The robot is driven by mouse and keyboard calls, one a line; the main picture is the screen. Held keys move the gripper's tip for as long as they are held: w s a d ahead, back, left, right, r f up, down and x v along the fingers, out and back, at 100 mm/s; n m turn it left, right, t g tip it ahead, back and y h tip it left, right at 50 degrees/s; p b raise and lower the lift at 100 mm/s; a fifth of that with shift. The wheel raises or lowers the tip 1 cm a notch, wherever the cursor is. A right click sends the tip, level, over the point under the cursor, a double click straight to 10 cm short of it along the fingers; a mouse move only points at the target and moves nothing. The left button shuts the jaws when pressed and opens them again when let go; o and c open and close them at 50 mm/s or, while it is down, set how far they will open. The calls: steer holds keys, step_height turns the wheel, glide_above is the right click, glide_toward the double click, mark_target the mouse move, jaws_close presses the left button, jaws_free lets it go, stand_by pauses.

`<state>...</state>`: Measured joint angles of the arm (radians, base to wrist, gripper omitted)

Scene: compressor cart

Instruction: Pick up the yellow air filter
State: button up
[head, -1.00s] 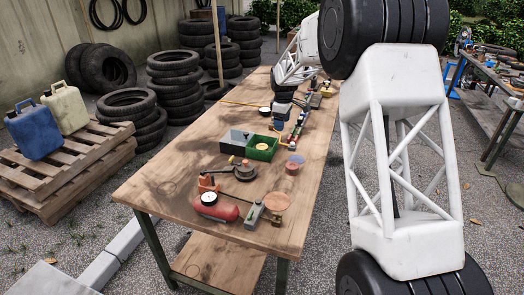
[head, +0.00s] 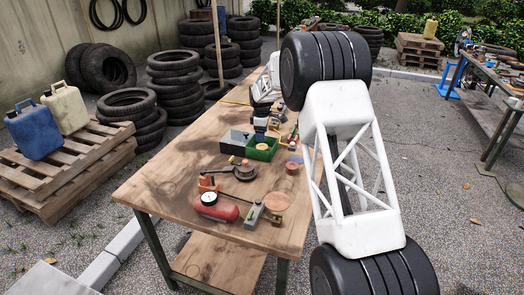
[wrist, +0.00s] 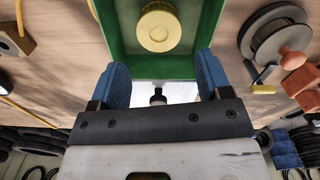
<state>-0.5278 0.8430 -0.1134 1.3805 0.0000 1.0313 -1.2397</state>
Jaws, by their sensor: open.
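The yellow air filter (wrist: 159,27) is a round, ribbed disc with a raised centre. It lies in the green compartment (wrist: 118,12) of a tray, at the top middle of the wrist view. In the head view the filter (head: 262,146) is a small yellow spot in the green tray (head: 270,154). My gripper (wrist: 160,76) has two blue fingers spread wide with nothing between them. In the wrist view the filter lies beyond the fingertips, roughly centred between them. In the head view my gripper (head: 264,127) is just behind the green tray, partly hidden by my arm.
A grey bin (head: 233,141) adjoins the green tray on its left. Small parts lie right of my gripper. The table's front left is clear.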

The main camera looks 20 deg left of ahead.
mark_target(261, 146)
steer(key=shift+f, duration=0.1)
steer(key=shift+f, duration=1.2)
steer(key=shift+f, duration=0.1)
steer(key=shift+a+f, duration=0.1)
steer(key=shift+f, duration=2.4)
steer(key=c, duration=0.8)
steer(key=shift+o, duration=0.2)
steer(key=shift+r, duration=0.15)
